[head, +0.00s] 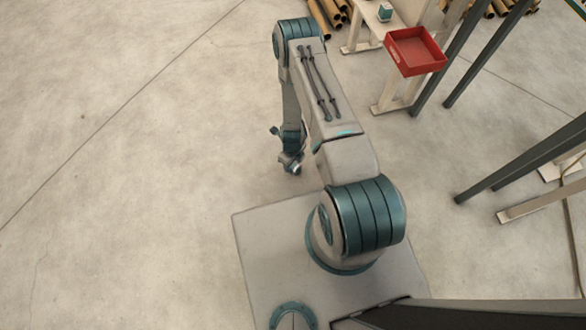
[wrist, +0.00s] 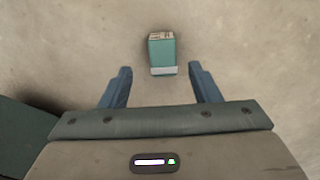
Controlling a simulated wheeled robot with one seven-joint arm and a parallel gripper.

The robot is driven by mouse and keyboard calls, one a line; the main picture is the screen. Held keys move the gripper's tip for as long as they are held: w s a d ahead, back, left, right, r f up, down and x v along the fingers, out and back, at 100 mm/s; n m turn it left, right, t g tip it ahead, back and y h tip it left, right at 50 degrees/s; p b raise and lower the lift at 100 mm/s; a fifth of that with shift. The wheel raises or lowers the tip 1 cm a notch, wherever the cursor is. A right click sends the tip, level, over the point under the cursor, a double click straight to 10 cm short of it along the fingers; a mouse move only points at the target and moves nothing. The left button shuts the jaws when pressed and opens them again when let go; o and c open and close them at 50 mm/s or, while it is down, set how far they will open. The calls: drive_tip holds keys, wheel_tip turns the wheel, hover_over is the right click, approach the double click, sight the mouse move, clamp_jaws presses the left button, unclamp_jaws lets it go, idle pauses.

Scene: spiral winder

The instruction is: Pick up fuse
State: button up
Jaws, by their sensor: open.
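A small teal block with a pale band at its near end and a marked pale far end, which looks like the fuse (wrist: 162,52), lies on the pale floor in the wrist view. My gripper (wrist: 161,75) is open and empty. Its two blue fingers are spread to the left and right of the block's near end, and the block shows beyond and between them, apart from both. In the head view my gripper (head: 291,166) hangs low over the floor, left of my base. The block under it cannot be made out there.
A red tray (head: 416,51) sits on a pale stand at the upper right, with a small teal-and-white box (head: 385,12) on a ledge beside it. Dark posts (head: 500,45) stand at right. Brown tubes (head: 325,17) lie at the back. The left floor is clear.

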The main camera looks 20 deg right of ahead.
sight(293, 166)
drive_tip(key=shift+w+d+f+b, duration=0.1)
drive_tip(key=shift+f+b, duration=0.65)
drive_tip(key=shift+f, duration=0.65)
drive_tip(key=shift+d+f+b, duration=0.1)
drive_tip(key=shift+f+b, duration=0.6)
drive_tip(key=shift+f, duration=0.65)
drive_tip(key=c, duration=1.2)
drive_tip(key=shift+o, duration=0.2)
drive_tip(key=shift+r, duration=0.15)
drive_tip(key=shift+r+p, duration=0.4)
drive_tip(key=shift+r, duration=0.15)
drive_tip(key=r, duration=0.1)
drive_tip(key=r+p, duration=0.2)
drive_tip(key=shift+s+r, duration=0.3)
drive_tip(key=shift+r, duration=0.05)
drive_tip(key=s+r+p, duration=0.4)
drive_tip(key=s+r, duration=0.2)
drive_tip(key=s, duration=0.5)
drive_tip(key=shift+a, duration=0.15)
